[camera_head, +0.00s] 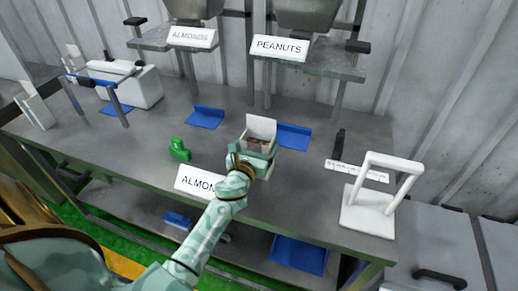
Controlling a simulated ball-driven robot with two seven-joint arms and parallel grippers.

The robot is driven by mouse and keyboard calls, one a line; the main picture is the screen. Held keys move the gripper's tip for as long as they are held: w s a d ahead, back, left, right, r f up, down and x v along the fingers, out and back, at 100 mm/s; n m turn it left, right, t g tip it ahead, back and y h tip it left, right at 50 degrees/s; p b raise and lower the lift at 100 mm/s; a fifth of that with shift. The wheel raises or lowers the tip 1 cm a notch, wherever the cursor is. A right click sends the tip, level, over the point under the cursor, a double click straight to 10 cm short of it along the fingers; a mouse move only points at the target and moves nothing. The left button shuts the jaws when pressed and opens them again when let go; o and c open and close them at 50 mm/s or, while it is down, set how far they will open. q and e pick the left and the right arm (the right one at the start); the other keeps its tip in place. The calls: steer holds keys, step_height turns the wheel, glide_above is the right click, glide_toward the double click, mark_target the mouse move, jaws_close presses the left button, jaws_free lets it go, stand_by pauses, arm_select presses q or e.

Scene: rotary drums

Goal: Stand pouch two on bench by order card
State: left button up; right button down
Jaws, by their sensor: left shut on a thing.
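My left gripper (252,160) reaches in from the bottom of the head view and is shut on a white, open-topped container (262,126), which may be a pouch. Brown contents show inside it. The container looks upright over the middle of the bench (130,140); I cannot tell whether its base touches the bench. A white card reading "ALMON…" (194,181), perhaps the order card, stands at the front edge, left of my gripper. My forearm hides its right end. No number shows on the container. My right gripper is out of view.
Two blue pieces (205,117) (293,136) lie behind the gripper. A green object (179,150) stands left. A white frame stand (372,208) is at the right end. Shelves above carry ALMONDS (192,37) and PEANUTS (280,47) signs. The bench's left-middle area is clear.

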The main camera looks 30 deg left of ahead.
arm_select(q)
steer(key=shift+r, duration=0.1)
steer(key=o, duration=1.6)
steer(key=shift+c, duration=0.2)
steer(key=v, duration=1.2)
steer(key=shift+b, duration=0.3)
